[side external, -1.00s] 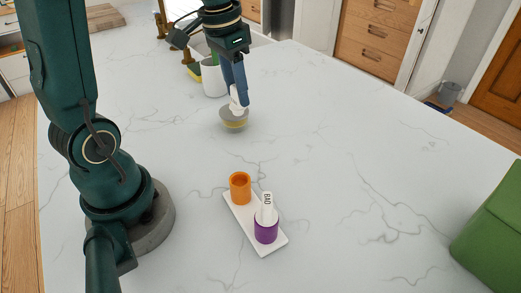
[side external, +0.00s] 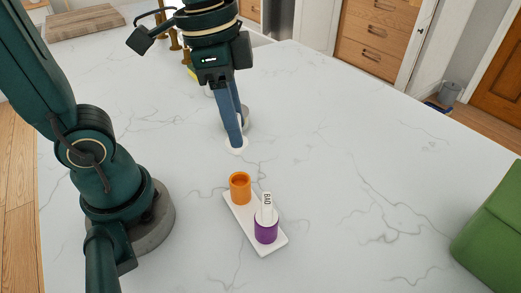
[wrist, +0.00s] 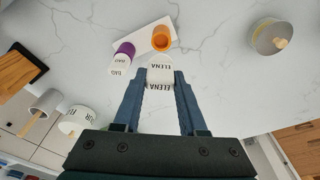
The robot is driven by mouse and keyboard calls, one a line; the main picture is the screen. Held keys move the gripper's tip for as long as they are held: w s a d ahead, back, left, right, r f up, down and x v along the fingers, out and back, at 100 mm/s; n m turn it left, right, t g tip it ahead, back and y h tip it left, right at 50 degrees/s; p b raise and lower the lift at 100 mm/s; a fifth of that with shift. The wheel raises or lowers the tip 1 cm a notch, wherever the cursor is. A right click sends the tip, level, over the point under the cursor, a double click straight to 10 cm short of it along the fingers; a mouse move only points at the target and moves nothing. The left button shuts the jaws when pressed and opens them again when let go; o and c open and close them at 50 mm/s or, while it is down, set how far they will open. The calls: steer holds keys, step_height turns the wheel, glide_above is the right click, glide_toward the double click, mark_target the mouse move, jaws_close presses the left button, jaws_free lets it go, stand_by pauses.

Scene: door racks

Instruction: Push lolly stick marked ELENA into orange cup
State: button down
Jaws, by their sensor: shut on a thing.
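My gripper (side external: 236,142) hangs above the counter, behind the orange cup in the side external view, with its fingertips pointing down. In the wrist view my gripper (wrist: 160,78) is shut on a white lolly stick (wrist: 159,85) marked ELENA. The stick and the cup are apart.
A purple cup (side external: 266,230) on the same white base (side external: 247,220) holds a white stick (side external: 267,208) with dark letters. A round grey holder (wrist: 268,38) stands on the counter. A green object (side external: 492,238) is at the right edge. The counter around the base is clear.

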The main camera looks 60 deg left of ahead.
stand_by(0.3)
steer(key=shift+f, duration=2.9)
steer(key=shift+f, duration=1.25)
steer(key=shift+c, duration=1.9)
jaws_free()
steer(key=shift+s+a+r, duration=0.15)
steer(key=shift+r, duration=1.15)
steer(key=shift+s+a+r, duration=0.1)
steer(key=shift+s+r, duration=0.05)
steer(key=shift+r, duration=1.1)
